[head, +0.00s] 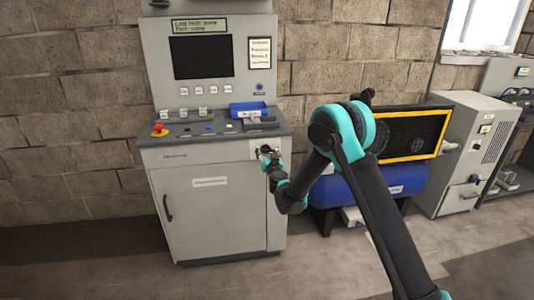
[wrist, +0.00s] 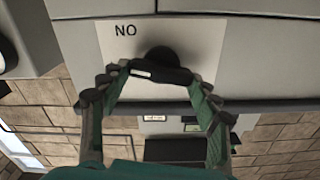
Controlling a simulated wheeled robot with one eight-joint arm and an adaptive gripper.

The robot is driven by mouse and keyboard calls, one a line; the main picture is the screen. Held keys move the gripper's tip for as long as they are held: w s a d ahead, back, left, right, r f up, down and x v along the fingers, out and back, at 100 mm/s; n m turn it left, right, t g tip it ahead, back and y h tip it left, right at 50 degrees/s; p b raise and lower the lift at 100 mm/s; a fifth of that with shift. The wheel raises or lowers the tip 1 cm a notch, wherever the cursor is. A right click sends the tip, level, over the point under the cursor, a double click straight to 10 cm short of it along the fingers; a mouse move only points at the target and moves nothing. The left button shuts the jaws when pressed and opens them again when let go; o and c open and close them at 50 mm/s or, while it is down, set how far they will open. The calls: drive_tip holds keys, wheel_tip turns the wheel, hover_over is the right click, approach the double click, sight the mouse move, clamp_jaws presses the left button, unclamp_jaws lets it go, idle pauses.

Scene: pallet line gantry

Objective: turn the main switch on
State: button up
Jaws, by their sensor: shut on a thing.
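The main switch (wrist: 162,58) is a black rotary knob with a bar handle on a pale plate (wrist: 205,40). The plate bears lettering that reads "NO" in the wrist view, which looks upside down. A short white mark shows on the bar, toward its left end there. My gripper (wrist: 153,82) has its two fingers on either end of the bar and is shut on it. In the head view, my gripper (head: 266,153) is at the upper right of the grey cabinet front, covering most of the switch; the plate (head: 254,151) shows beside it.
The grey control cabinet (head: 212,218) has a screen panel above, a red emergency button (head: 158,128) and a blue tray (head: 248,108) on its ledge. To the right stand a blue tank (head: 345,193), a yellow-framed black unit (head: 409,157) and a pale cabinet (head: 474,145). Floor in front is clear.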

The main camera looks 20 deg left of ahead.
drive_tip(key=m, duration=0.4)
drive_tip(key=shift+d+m, duration=0.15)
drive_tip(key=shift+m, duration=0.15)
drive_tip(key=m, duration=0.3)
drive_tip(key=shift+f+m, duration=0.15)
drive_tip(key=shift+m, duration=0.15)
drive_tip(key=m, duration=0.3)
drive_tip(key=shift+d+f, duration=0.1)
drive_tip(key=shift+w+f+m, duration=0.1)
drive_tip(key=shift+m, duration=1.9)
drive_tip(key=o, duration=1.2)
drive_tip(key=shift+c, duration=0.2)
drive_tip(key=v, duration=1.2)
